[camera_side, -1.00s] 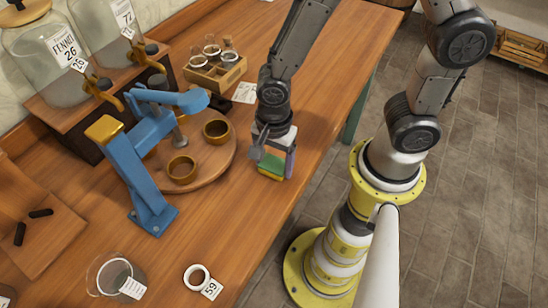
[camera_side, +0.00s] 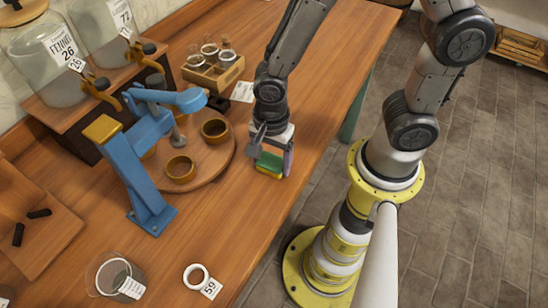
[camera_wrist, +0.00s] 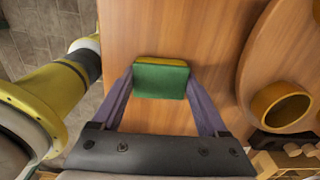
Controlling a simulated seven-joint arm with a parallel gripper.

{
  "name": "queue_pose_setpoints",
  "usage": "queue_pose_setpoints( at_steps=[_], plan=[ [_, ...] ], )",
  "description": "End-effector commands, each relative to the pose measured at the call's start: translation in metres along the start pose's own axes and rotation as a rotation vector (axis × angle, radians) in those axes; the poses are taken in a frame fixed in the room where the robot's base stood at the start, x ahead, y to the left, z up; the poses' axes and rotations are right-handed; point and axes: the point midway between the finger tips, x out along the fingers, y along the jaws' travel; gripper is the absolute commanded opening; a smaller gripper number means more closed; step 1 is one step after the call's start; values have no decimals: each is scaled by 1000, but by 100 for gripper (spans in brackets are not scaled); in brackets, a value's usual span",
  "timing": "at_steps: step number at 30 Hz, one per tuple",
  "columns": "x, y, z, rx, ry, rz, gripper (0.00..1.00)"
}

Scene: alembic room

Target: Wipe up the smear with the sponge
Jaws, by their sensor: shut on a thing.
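The sponge (camera_side: 269,164) has a green top and a yellow body. My gripper (camera_side: 271,160) points down over the table near its right edge and is shut on the sponge. In the wrist view the sponge (camera_wrist: 160,80) sits between the two purple-grey fingertips of my gripper (camera_wrist: 160,84), green side towards the camera. It is low over the wood; I cannot tell whether it touches the table. No smear can be made out in either view.
A round wooden board (camera_side: 208,172) with brown cups (camera_side: 180,169) and a blue lever stand (camera_side: 145,175) is left of the sponge. A rack of small jars (camera_side: 213,70) stands behind. A glass beaker (camera_side: 115,277) and white ring (camera_side: 196,275) are in front. Wood around the sponge is clear.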

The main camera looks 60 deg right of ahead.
Motion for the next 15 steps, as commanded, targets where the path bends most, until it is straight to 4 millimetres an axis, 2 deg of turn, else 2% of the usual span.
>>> queue_pose_setpoints(
  at_steps=[11,13,15],
  plan=[
    [0,-6,-35,3,1,2,16],
    [-4,-8,-35,-1,0,-1,16],
    [-22,-8,-34,-2,-2,-8,16]
  ],
)
